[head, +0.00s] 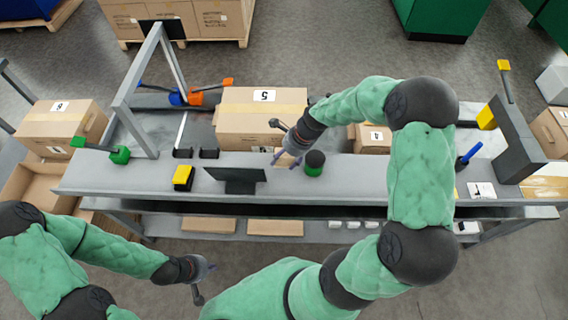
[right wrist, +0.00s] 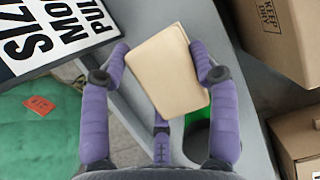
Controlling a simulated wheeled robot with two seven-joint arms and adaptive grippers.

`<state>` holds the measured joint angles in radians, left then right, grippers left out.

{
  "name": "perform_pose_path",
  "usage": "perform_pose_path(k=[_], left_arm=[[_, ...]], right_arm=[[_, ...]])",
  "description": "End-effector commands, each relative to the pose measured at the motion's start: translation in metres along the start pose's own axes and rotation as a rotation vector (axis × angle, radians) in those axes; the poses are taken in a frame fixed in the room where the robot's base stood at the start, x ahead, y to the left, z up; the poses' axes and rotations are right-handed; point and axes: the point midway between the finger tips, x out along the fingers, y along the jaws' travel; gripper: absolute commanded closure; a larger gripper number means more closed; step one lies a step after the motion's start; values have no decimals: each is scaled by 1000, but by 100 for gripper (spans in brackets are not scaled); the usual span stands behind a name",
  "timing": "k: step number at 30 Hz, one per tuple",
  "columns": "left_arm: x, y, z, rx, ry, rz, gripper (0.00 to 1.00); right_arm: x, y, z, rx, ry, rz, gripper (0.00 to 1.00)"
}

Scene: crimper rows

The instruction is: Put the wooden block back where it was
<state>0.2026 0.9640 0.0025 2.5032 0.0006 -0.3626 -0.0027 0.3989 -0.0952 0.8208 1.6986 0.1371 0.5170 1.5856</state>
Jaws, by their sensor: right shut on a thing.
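The wooden block (right wrist: 168,70) is a pale tan piece held between the purple fingers of my right gripper (right wrist: 160,75) in the right wrist view, tilted. In the head view my right gripper (head: 284,158) is over the front part of the grey bench (head: 350,185), between the black sign stand and a green and black cylinder. The block is small and partly hidden by the fingers there. My left gripper (head: 207,281) is in front of the bench, low and away from the block, with its fingers apart and nothing between them.
Carton 5 (head: 262,112) stands just behind my right gripper, and carton 4 (head: 372,139) is to its right. The black sign stand (head: 236,179) and a yellow and black item (head: 183,178) are to the left. The green and black cylinder (head: 314,163) stands close to my right gripper.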

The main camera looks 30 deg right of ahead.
Motion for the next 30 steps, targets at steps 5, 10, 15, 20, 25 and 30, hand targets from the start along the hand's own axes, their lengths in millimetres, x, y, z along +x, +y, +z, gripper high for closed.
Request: perform_pose_path(k=[5, 10, 15, 20, 25, 30], left_arm=[[6, -2, 0, 0, 0, 0, 100], [21, -7, -1, 0, 0, 0, 100], [21, -8, -1, 0, 0, 0, 100], [20, -7, -1, 0, 0, 0, 100], [21, -8, -1, 0, 0, 0, 100], [21, -7, -1, 0, 0, 0, 100]], right_arm=[[13, -9, -2, 0, 0, 0, 65], [36, -7, -12, 2, 0, 0, 65], [38, -8, -13, 0, 0, -2, 65], [38, -8, -13, 0, 0, -1, 65], [41, -8, -14, 0, 0, -1, 31], [40, -7, -14, 0, 0, -1, 16]])
